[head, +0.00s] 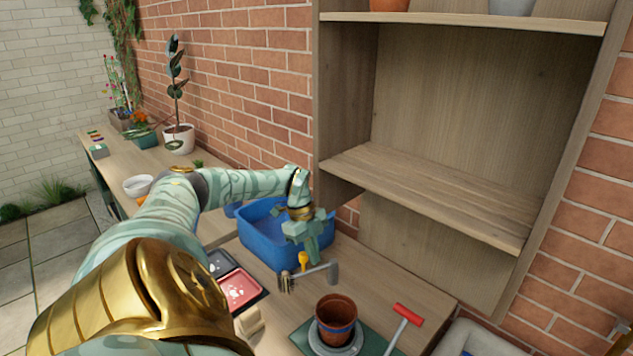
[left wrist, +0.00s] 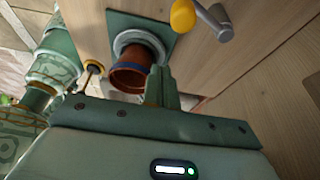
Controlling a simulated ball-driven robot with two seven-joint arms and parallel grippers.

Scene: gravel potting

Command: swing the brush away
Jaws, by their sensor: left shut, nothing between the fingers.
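A grey bar with a yellow knob (head: 303,259) lies or is mounted on the bench, just below my left gripper (head: 312,252) in the head view. It has a grey block at its right end and a brownish end at its left. I take it for the brush, but bristles are not clear. In the left wrist view the yellow knob (left wrist: 183,16) and grey bar are at the top right, apart from my fingers (left wrist: 162,88). My left gripper is shut and empty, pointing down. My right gripper is not in view.
A terracotta pot (head: 337,312) stands on a grey saucer and green mat. A red-handled tool (head: 408,314) lies right of it. A blue tub (head: 262,250) is behind my gripper, a tray of pink material (head: 238,288) to the left. Wooden shelves (head: 430,195) rise behind right.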

